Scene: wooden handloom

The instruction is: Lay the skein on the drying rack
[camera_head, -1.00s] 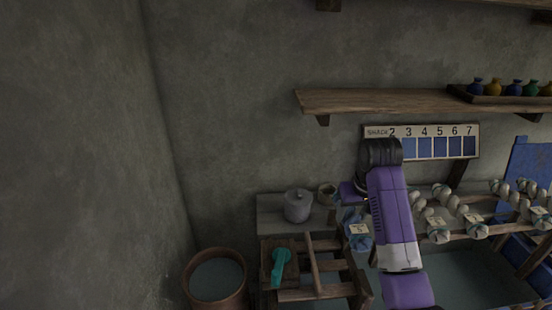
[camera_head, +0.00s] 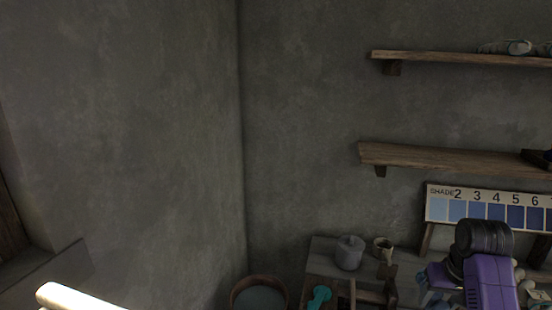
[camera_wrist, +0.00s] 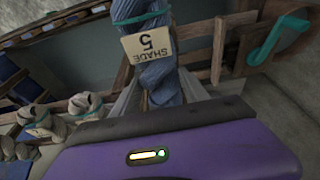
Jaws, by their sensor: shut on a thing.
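My gripper (camera_wrist: 160,93) is shut on a twisted blue skein (camera_wrist: 166,82) in the wrist view. The skein has a teal tie and a cream tag (camera_wrist: 147,44) reading SHADE 5, upside down. Its far end runs out of the top of the picture. In the head view my arm is at the lower right and mostly hides the gripper. A wooden frame with rails shows beside the skein in the wrist view (camera_wrist: 219,45) and low in the head view (camera_head: 366,296). I cannot tell whether it is the drying rack.
A lidded grey pot (camera_head: 349,253) and a small cup (camera_head: 383,248) stand on the bench, near a teal object (camera_head: 319,297). A wooden tub (camera_head: 259,280) stands left. Pale skeins (camera_wrist: 36,118) lie left in the wrist view. A shade card (camera_head: 488,208) stands behind my arm.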

